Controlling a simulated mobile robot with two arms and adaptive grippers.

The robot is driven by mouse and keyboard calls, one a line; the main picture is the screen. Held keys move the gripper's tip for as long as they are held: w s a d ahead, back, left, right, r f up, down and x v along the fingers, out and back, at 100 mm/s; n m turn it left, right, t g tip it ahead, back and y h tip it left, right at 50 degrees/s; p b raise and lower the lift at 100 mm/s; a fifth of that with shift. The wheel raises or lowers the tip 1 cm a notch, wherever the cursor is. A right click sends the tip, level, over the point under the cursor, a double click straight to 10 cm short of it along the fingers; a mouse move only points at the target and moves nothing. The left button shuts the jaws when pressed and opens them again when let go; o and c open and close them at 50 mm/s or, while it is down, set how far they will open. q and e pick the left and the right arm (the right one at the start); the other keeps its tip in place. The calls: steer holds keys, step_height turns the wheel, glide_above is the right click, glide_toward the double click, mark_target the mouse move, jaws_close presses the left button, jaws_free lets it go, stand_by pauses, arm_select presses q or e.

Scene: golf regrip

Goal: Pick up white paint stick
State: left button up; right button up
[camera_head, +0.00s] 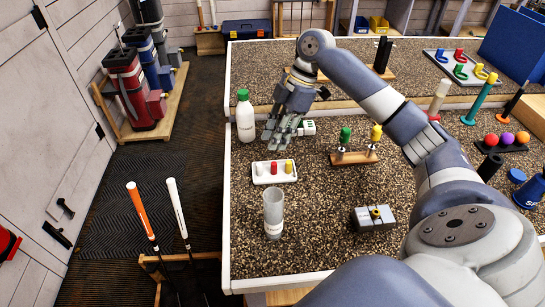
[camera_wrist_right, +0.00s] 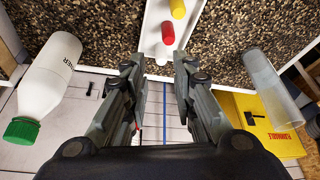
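A small white tray (camera_head: 281,178) on the speckled bench holds three short paint sticks in a row. The white paint stick (camera_head: 259,169) is at the left end, the red one (camera_head: 274,168) in the middle and the yellow one (camera_head: 289,166) at the right. My right gripper (camera_head: 282,145) is above and behind the tray, pointing down, empty. In the right wrist view its fingers (camera_wrist_right: 158,75) are apart, with the red stick (camera_wrist_right: 168,33) and yellow stick (camera_wrist_right: 178,9) beyond them. My left gripper is not in view.
A white bottle with a green cap (camera_head: 245,118) stands left of my right gripper. A clear cup (camera_head: 273,214) stands in front of the tray. A wooden stand with green and yellow tools (camera_head: 353,157) and a grey clamp block (camera_head: 374,218) are to the right.

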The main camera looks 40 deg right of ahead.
mark_target(259, 164)
steer(key=a+f, duration=0.3)
steer(key=shift+a, duration=0.2)
steer(key=shift+w+f, duration=0.1)
steer(key=shift+f, duration=0.2)
steer(key=shift+w+d+f+p, duration=0.1)
steer(key=shift+f+p, duration=0.2)
steer(key=shift+f, duration=0.05)
steer(key=p+x, duration=0.1)
steer(key=x, duration=0.3)
steer(key=shift+w+f, duration=0.1)
steer(key=shift+w, duration=0.05)
steer(key=shift+a+f, duration=0.15)
steer(key=shift+a, duration=0.05)
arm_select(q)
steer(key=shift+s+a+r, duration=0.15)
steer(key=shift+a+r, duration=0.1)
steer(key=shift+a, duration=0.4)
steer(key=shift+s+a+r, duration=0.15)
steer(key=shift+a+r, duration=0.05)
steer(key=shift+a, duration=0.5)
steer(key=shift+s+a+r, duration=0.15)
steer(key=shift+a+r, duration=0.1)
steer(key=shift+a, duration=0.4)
arm_select(e)
steer(key=c, duration=0.5)
